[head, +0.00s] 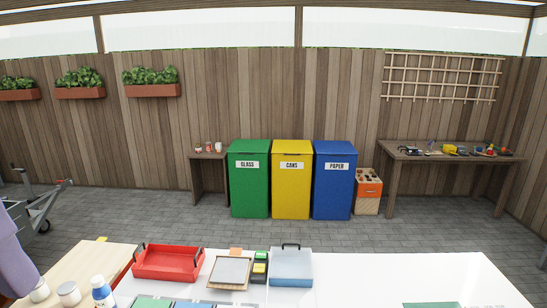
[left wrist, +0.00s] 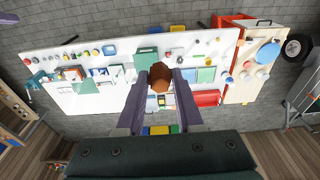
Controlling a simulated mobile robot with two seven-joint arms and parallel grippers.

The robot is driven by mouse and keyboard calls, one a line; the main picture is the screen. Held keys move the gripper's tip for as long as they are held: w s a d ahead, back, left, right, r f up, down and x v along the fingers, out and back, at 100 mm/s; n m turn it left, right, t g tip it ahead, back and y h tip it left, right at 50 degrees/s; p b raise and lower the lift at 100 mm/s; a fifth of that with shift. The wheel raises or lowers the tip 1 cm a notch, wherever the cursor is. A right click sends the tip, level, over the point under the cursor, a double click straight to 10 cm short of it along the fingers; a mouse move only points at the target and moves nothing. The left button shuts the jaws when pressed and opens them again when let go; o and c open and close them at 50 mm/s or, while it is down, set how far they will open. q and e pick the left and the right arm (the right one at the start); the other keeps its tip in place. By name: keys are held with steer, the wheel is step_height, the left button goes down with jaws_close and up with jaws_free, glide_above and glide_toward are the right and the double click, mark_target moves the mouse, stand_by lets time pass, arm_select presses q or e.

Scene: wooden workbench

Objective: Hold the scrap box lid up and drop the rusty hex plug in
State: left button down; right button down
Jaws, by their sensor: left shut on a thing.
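The rusty hex plug (left wrist: 160,78) is a brown six-sided piece in the left wrist view. My left gripper (left wrist: 160,84) is shut on it, with a purple finger on each side, high above the white bench top (left wrist: 110,108). In the head view only a purple part of my arm shows at the left edge, and no gripper tips. I cannot tell for sure which container is the scrap box; a grey-blue box (head: 291,268) with a dark handle stands on the bench, its top looking closed. My right gripper is in neither view.
A red tray (head: 168,263) and a framed grey panel (head: 229,272) stand left of the grey-blue box. White jars (head: 68,293) stand at the lower left. The bench right of the box is mostly clear. Green, yellow and blue bins (head: 291,185) stand by the fence.

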arm_select(q)
steer(key=shift+r+p, duration=0.3)
steer(key=shift+r, duration=0.45)
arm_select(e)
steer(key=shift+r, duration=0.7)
arm_select(q)
steer(key=shift+s+f, duration=0.1)
steer(key=shift+f, duration=0.1)
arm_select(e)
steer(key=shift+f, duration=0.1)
